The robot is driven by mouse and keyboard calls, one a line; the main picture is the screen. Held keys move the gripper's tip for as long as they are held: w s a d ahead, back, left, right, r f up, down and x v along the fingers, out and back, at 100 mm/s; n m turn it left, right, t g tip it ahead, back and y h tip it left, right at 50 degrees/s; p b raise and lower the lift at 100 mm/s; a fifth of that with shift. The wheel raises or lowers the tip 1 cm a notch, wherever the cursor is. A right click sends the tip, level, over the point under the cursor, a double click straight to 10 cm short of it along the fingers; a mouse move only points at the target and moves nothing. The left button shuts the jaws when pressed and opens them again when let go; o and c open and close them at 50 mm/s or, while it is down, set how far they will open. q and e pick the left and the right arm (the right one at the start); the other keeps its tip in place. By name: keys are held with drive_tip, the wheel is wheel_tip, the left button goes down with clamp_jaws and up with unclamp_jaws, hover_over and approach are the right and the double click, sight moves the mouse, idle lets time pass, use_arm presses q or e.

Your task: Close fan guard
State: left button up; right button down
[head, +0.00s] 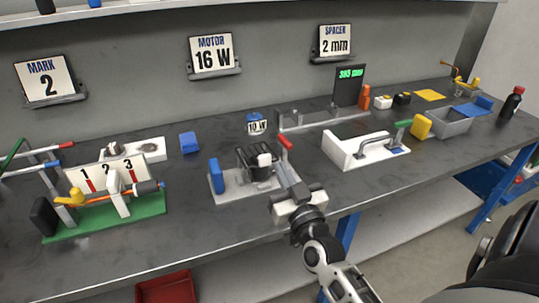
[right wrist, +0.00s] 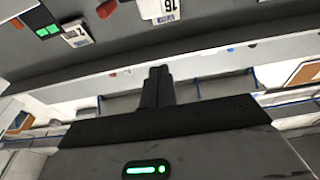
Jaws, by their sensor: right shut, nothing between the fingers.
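The fan unit stands mid-bench in the head view: a black finned body (head: 257,163) on a light grey base plate (head: 222,196), with a blue block (head: 216,175) at its left end. A red-tipped lever (head: 285,142) rises at its right side. I cannot tell clearly which part is the guard or its angle. My right gripper (head: 292,183) is shut and empty at the right side of the fan unit, close to the lever; contact is unclear. Its closed dark fingers (right wrist: 158,85) also show in the right wrist view. My left gripper is out of view.
A numbered station on a green base (head: 150,207) stands left. A white fixture (head: 350,157) with a grey handle stands right of my gripper. The front bench strip is mostly clear.

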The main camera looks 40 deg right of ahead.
wheel_tip(320, 180, up, 2)
drive_tip(key=b, duration=0.2)
hover_over(268, 157)
drive_tip(key=f+b, duration=0.1)
drive_tip(key=s+f, duration=0.1)
drive_tip(key=a+f+b, duration=0.1)
drive_tip(key=shift+s+f+b, duration=0.1)
drive_tip(key=shift+s+b, duration=0.05)
drive_tip(key=shift+b, duration=0.2)
drive_tip(key=shift+f+b, duration=0.4)
drive_tip(key=shift+b, duration=0.05)
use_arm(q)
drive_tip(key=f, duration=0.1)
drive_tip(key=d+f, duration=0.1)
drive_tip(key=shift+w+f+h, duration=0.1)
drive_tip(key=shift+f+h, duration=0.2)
use_arm(e)
drive_tip(key=shift+s, duration=0.1)
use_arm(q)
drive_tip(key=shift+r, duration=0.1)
